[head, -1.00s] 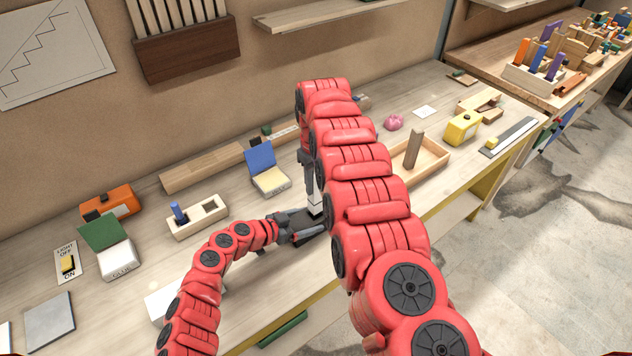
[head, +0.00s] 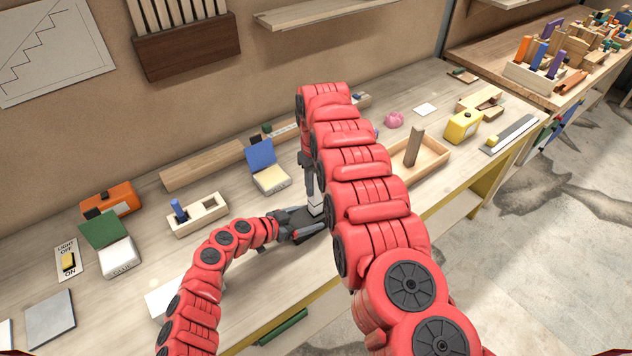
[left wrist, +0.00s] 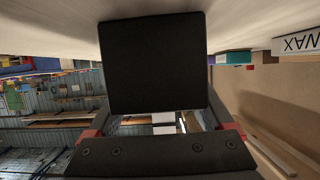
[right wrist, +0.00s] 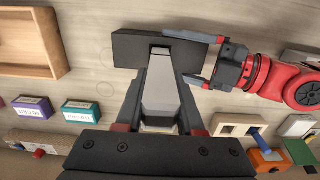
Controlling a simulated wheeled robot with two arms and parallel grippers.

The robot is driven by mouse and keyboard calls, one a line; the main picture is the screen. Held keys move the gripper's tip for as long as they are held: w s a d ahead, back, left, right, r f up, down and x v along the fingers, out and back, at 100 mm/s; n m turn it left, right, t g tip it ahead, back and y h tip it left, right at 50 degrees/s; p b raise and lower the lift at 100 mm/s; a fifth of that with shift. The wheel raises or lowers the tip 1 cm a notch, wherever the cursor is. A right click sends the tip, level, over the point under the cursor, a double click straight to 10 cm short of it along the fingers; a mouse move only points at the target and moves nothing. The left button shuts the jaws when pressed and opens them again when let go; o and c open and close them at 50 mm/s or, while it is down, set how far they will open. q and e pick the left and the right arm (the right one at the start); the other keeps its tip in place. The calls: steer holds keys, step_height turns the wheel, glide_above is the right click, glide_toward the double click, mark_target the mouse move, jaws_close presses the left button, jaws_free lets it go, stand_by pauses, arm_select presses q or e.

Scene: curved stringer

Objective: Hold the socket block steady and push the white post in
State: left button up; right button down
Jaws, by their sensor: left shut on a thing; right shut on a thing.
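The socket block is dark and flat; it shows in the right wrist view (right wrist: 130,48) and fills the middle of the left wrist view (left wrist: 155,62). My left gripper (right wrist: 217,62) is shut on one end of it, low over the bench. The white post (right wrist: 160,92) is between the fingers of my right gripper (right wrist: 160,85), which is shut on it. The post stands over the block, its lower end at the block's socket. How deep it sits I cannot tell. In the head view the post (head: 315,206) is partly hidden by my right arm.
A wooden tray (head: 440,160) lies right of my right arm. A light block with a blue peg (head: 180,212) and a box with a blue lid (head: 262,155) stand to the left. The green-lidded glue box (head: 115,255) is farther left. Bare bench lies around the grippers.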

mark_target(316, 170)
steer(key=shift+f, duration=0.9)
steer(key=shift+f, duration=0.35)
steer(key=shift+f, duration=0.75)
steer(key=shift+c, duration=2.2)
jaws_free()
step_height(316, 170, up, 12)
arm_select(q)
steer(key=o, duration=1.5)
